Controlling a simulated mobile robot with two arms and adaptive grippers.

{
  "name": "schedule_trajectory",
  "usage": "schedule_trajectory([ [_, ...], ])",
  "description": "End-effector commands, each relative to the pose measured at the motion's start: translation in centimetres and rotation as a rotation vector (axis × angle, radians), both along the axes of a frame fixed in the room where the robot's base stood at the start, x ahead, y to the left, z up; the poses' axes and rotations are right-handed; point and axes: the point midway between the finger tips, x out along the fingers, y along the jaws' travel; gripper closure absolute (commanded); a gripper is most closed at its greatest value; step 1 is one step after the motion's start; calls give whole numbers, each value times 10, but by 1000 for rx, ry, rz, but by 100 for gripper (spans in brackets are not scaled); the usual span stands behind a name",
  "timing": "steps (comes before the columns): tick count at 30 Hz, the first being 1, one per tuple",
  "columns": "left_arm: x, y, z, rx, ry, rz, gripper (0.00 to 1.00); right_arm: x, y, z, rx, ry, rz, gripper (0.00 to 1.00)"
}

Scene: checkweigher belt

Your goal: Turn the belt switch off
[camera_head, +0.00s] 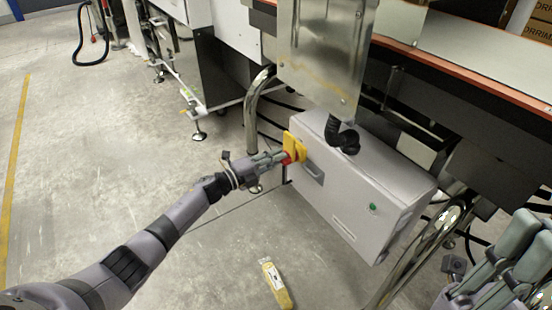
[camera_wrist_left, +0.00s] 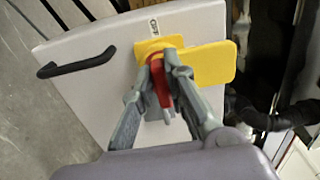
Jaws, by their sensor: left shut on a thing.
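The belt switch has a red handle (camera_wrist_left: 159,82) on a yellow plate (camera_wrist_left: 210,64). It is mounted on the face of a light grey control box (camera_head: 345,185). My left gripper (camera_head: 283,158) is shut on the red handle, with one finger on either side of it in the left wrist view (camera_wrist_left: 162,72). The fingers partly hide the handle. A small label (camera_wrist_left: 146,27), too small to read surely, sits beside the yellow plate. My right gripper (camera_head: 510,262) shows at the lower right, away from the box; its jaw opening is unclear.
The box has a dark pull handle (camera_wrist_left: 76,62) and a green button (camera_head: 373,208). A metal enclosure (camera_head: 322,50) with a black cable hangs above it. Chrome legs (camera_head: 250,120) stand nearby. A yellow object (camera_head: 275,284) lies on the floor.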

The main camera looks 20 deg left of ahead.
Motion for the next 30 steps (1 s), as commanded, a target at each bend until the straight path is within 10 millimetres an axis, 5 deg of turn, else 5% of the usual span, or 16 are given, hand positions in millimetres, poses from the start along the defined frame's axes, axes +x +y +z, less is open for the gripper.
schedule_trajectory([
  [5,0,1,-1,-3,2,3,100,0,0,0,0,0,0,100],
  [6,0,1,-1,-3,2,3,85,0,0,0,0,0,0,100],
  [14,0,0,0,-2,1,1,68,0,0,0,0,-1,0,100],
  [25,-3,3,-1,0,1,1,67,0,-1,1,2,-5,-2,100],
  [30,-22,18,-2,2,3,1,67,0,-1,1,2,-3,-1,100],
])
